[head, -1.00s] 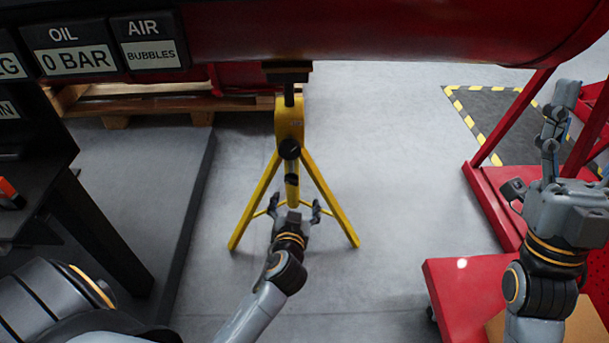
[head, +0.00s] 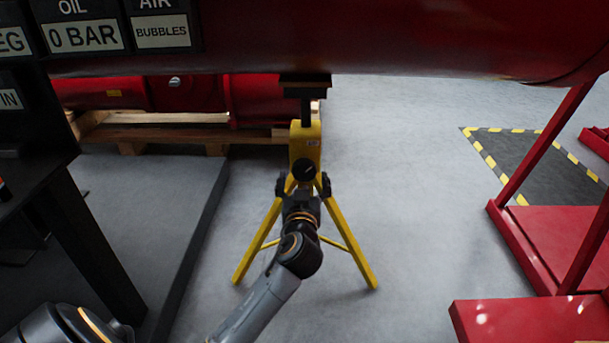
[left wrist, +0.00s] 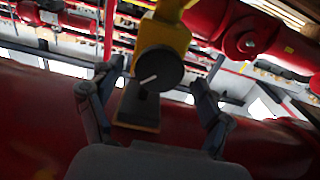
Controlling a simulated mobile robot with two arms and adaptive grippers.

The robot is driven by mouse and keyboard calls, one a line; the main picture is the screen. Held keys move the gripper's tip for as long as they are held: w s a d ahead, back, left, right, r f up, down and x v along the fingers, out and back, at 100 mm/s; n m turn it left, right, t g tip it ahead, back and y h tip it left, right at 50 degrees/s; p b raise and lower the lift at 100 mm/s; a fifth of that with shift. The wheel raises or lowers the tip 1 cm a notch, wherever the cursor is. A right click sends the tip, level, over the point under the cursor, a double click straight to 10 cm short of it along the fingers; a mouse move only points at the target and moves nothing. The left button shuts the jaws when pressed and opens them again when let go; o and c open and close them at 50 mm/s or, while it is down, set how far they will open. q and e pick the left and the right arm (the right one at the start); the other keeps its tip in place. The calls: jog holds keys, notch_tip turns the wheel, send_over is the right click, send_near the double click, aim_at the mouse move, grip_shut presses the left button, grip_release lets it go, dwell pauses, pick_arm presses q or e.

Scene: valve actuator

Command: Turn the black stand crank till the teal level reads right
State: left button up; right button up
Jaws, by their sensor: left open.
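The yellow stand (head: 305,140) stands under the big red cylinder. Its crank is a round black knob (head: 304,171) on the stand's front. In the left wrist view the black knob (left wrist: 158,67) shows a short white line on its face. My left gripper (head: 303,185) is in front of the knob, with one finger on either side of it. The fingers are open and apart, with the knob between or just beyond their tips; I cannot tell whether they touch it. I cannot make out a teal level in either view. My right gripper is out of view.
The red cylinder (head: 400,40) spans the top, close above the stand. Black panels reading OIL, 0 BAR (head: 87,37) and AIR, BUBBLES are at upper left. A dark table (head: 95,240) is at left, red framework (head: 535,235) at right. Grey floor (head: 430,220) between is clear.

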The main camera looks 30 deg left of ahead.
aim_at(304, 173)
pick_arm(q)
jog(key=shift+b+x, duration=0.5)
jog(key=shift+x, duration=1.55)
jog(key=c, duration=1.2)
